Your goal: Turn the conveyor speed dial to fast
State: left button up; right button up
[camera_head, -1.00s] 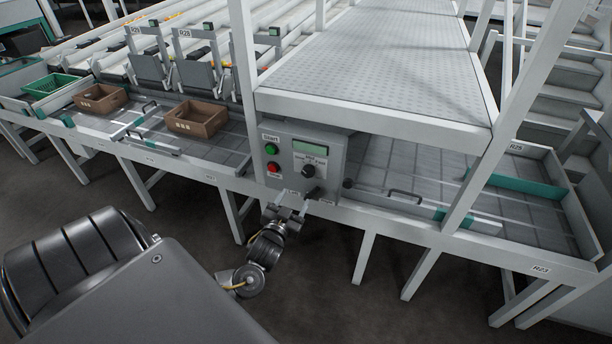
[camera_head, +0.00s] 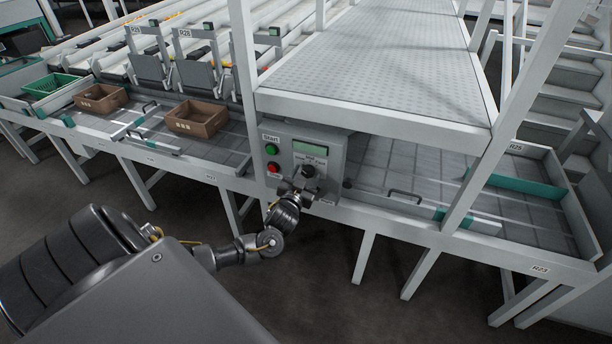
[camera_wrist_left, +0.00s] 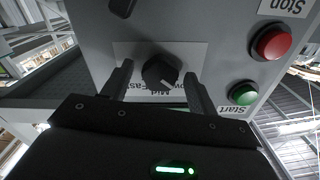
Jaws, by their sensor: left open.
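The grey control panel (camera_head: 325,158) hangs under the white platform in the head view. Its black speed dial (camera_head: 308,172) sits below a greenish display (camera_head: 309,149). In the left wrist view, turned upside down, the dial (camera_wrist_left: 160,70) has a white pointer mark towards the lower right. My left gripper (camera_head: 301,181) is in front of the panel. Its open fingers (camera_wrist_left: 158,88) stand on either side of the dial, with gaps showing. My right gripper is not in view.
The green Start button (camera_wrist_left: 243,93) and red Stop button (camera_wrist_left: 271,42) are beside the dial. Another black control (camera_wrist_left: 122,7) is at the wrist view's top edge. White frame posts (camera_head: 243,75) and a tray table with brown crates (camera_head: 196,119) flank the panel.

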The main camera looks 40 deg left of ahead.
pick_arm(q)
jog(key=shift+w, duration=0.15)
jog(key=shift+c, duration=0.3)
jog(key=c, duration=0.9)
jog(key=shift+c, duration=0.2)
